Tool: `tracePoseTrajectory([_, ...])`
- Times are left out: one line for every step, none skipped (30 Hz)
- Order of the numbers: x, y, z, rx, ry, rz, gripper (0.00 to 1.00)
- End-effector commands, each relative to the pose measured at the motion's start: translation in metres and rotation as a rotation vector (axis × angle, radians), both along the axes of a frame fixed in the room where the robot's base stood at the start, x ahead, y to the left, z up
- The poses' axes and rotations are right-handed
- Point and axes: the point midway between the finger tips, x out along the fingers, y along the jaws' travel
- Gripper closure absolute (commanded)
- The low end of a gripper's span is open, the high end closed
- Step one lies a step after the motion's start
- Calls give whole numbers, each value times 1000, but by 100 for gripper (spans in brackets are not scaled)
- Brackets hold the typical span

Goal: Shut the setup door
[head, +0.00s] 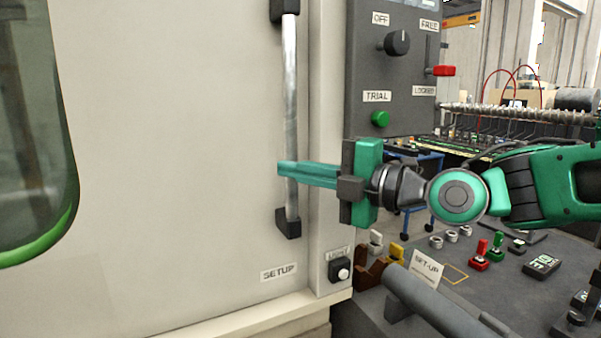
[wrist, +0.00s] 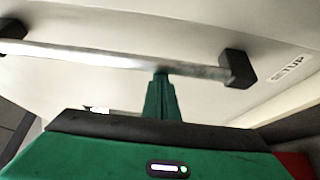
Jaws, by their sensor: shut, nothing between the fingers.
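The setup door (head: 180,120) is a large pale panel with a green-edged window at its left and a SETUP label low on its right. A vertical silver bar handle (head: 291,110) with black end mounts stands near its right edge. My gripper (head: 283,169) is shut and empty, with its fingertips at the lower part of the handle. In the wrist view the shut fingers (wrist: 161,85) reach up to the handle bar (wrist: 100,60) near one end mount. I cannot tell whether they touch it. The door looks flush or nearly flush with the frame.
A dark control panel (head: 390,75) with a knob, a green button and a red lever is right of the door. A LIGHT switch (head: 340,270) sits low on the frame. A grey bench (head: 480,290) holds small coloured parts and a SET-UP card (head: 427,268).

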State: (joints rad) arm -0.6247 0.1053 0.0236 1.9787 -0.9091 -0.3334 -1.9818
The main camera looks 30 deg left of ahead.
Motion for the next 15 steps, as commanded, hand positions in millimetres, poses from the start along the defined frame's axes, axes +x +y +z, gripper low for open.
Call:
tracePoseTrajectory([5,-1,0,0,-3,-16,100])
tracePoseTrajectory([2,1,0,0,-3,-14,100])
tracePoseTrajectory([-4,4,0,0,-2,-10,100])
tracePoseTrajectory([-8,7,0,0,-2,-7,100])
tracePoseTrajectory([-13,10,0,0,-2,-4,100])
tracePoseTrajectory([-20,15,0,0,-1,2,100])
tracePoseTrajectory([-24,17,-1,-1,-1,4,100])
tracePoseTrajectory([-22,9,-1,-2,-1,-2,100])
tracePoseTrajectory([-22,-1,-1,-1,-1,-3,100])
tracePoseTrajectory([-23,-8,-1,-1,0,-2,100])
tracePoseTrajectory([-23,-15,-1,-2,0,-3,100])
tracePoseTrajectory([-24,-24,-1,-2,0,-3,100])
tracePoseTrajectory([-24,-31,-1,-2,1,-3,100])
tracePoseTrajectory([-25,-37,-1,-2,0,-3,100])
tracePoseTrajectory([-26,-45,-1,-2,0,-3,100])
